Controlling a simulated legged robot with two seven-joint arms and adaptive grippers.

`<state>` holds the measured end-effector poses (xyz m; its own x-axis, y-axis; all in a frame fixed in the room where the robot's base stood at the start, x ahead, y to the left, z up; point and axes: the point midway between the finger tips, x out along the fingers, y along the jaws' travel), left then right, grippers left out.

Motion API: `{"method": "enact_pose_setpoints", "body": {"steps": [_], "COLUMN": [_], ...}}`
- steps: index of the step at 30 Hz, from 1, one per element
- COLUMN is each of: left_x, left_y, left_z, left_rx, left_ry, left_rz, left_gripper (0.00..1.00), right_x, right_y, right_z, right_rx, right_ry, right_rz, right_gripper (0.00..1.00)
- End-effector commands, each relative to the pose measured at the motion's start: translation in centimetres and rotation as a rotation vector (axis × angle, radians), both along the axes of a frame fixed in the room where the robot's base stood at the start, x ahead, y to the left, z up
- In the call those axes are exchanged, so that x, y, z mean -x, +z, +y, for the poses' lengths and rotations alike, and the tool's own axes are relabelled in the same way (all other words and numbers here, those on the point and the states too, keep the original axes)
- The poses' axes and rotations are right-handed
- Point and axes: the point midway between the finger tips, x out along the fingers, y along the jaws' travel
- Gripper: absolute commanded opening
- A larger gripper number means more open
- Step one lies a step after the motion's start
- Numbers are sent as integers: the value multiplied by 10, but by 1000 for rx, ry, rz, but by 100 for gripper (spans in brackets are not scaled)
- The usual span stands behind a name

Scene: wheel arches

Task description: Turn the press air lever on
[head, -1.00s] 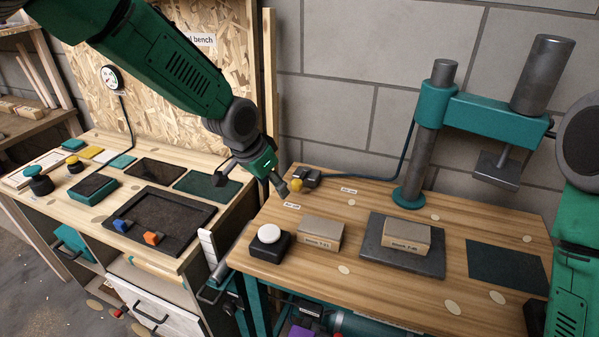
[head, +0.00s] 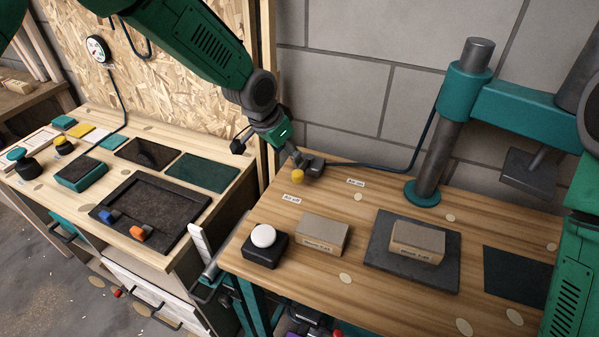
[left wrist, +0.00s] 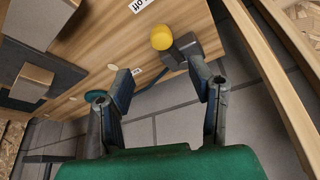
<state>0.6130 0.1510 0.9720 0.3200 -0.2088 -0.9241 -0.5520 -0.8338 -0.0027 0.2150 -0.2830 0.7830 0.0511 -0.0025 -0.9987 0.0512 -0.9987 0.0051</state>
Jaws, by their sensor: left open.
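The air lever shows as a yellow round knob (head: 298,177) on a dark valve body (head: 314,166) at the back left of the press bench. The knob points toward the front, nearer the "Air off" label (head: 291,199) than the "Air on" label (head: 356,183). My left gripper (head: 270,150) is open and empty just behind and above the knob. In the left wrist view, the knob (left wrist: 162,37) appears beyond and between the spread fingers (left wrist: 165,78), apart from both. My right arm (head: 572,270) shows at the right edge; its gripper is out of view.
The press (head: 436,130) stands at the back right, with a box (head: 417,243) on its dark plate (head: 386,270). Another box (head: 322,235) and a white push button (head: 263,236) stand at the front left. A hose runs behind the valve. A second bench (head: 60,215) lies left.

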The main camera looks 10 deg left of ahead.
Motion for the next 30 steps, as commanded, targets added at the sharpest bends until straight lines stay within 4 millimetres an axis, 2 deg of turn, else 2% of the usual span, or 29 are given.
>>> {"method": "enact_pose_setpoints", "body": {"steps": [1,6,13,18,27,28,30], "left_x": [-4,-16,-27,-32,-33,-33,-33], "left_y": [-13,-47,-82,-93,-95,-95,-95], "left_z": [-3,-10,-19,-21,-22,-22,-22], "left_rx": [0,0,1,0,0,0,0], "left_ry": [-1,0,0,-1,-1,-1,-1], "left_rz": [4,1,1,-1,-1,-1,-1], "left_gripper": [48,48,48,48,48,45,20], "right_x": [0,0,0,0,0,0,0], "right_y": [1,2,2,2,2,2,2], "right_z": [0,0,0,0,0,0,0], "right_rx": [0,0,0,0,0,0,0], "right_ry": [0,0,0,0,0,0,0], "right_rz": [0,-1,-1,-1,-1,-1,-1], "right_gripper": [40,40,40,40,40,40,40]}}
